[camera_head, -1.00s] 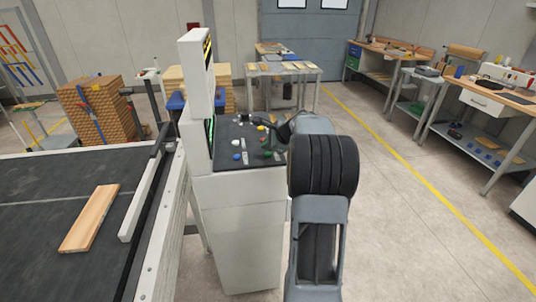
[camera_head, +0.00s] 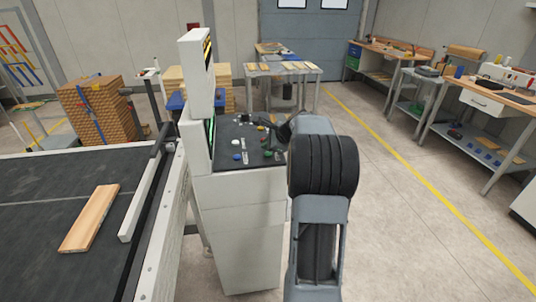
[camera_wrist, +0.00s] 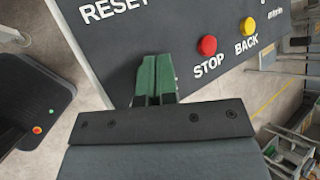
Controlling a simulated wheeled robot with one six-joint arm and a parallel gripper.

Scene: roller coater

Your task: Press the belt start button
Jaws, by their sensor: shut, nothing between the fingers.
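The control panel (camera_head: 225,150) is a dark sloping top on a white cabinet, with several coloured buttons on it. In the wrist view, the panel (camera_wrist: 150,30) shows the labels RESET, STOP and BACK. A red button (camera_wrist: 207,45) is by STOP and a yellow button (camera_wrist: 248,26) is by BACK. No start label is readable in either view. My gripper (camera_wrist: 157,62) is shut and empty, its green fingertips together over the panel's edge, left of the red button. I cannot tell whether they touch the panel. In the head view my arm hides much of the gripper.
The belt table (camera_head: 50,220) with a wooden board (camera_head: 90,218) on it is left of the cabinet. An upright white screen housing (camera_head: 196,75) rises from the panel's left side. Workbenches (camera_head: 480,105) stand at the right. The floor (camera_head: 400,220) between is clear.

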